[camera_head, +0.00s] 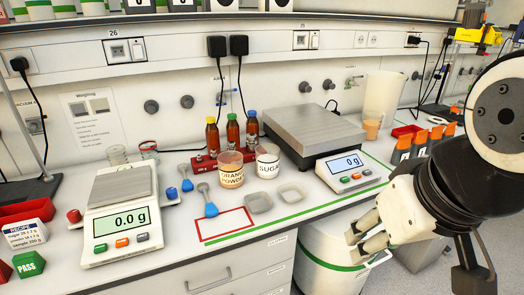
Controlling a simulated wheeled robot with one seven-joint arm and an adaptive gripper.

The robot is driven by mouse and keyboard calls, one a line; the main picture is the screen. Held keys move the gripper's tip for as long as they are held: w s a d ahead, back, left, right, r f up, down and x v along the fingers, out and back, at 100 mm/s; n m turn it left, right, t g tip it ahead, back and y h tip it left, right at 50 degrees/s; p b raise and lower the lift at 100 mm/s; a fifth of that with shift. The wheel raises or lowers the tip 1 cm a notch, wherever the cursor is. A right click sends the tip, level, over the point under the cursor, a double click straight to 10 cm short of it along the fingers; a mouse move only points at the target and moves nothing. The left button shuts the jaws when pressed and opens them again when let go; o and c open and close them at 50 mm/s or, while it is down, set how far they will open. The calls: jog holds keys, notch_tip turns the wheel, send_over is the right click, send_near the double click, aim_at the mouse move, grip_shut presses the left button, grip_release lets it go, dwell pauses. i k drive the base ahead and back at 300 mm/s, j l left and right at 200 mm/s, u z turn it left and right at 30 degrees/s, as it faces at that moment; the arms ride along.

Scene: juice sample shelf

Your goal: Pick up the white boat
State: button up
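Two shallow pale weighing boats lie side by side on the white bench. The left boat (258,203) sits just right of the red-outlined rectangle. The right boat (284,197) lies in front of the large balance, near the green line. Both look light grey-white, and I cannot tell for sure which is the white one. My gripper (362,241) is at the right, in front of the bench edge and to the right of both boats. Its pale fingers point left with a gap between them, and nothing shows in it.
A large balance (313,131) stands behind the boats. The orange powder jar (231,173) and sugar jar (268,165) stand behind left. A small balance (121,222) is further left. A white bin (327,258) stands below.

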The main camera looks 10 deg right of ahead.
aim_at(294, 186)
jog(key=i+l+u, duration=0.35)
jog(key=i+l, duration=0.15)
jog(key=l, duration=0.2)
jog(key=i+l+u, duration=0.2)
jog(key=l, duration=0.2)
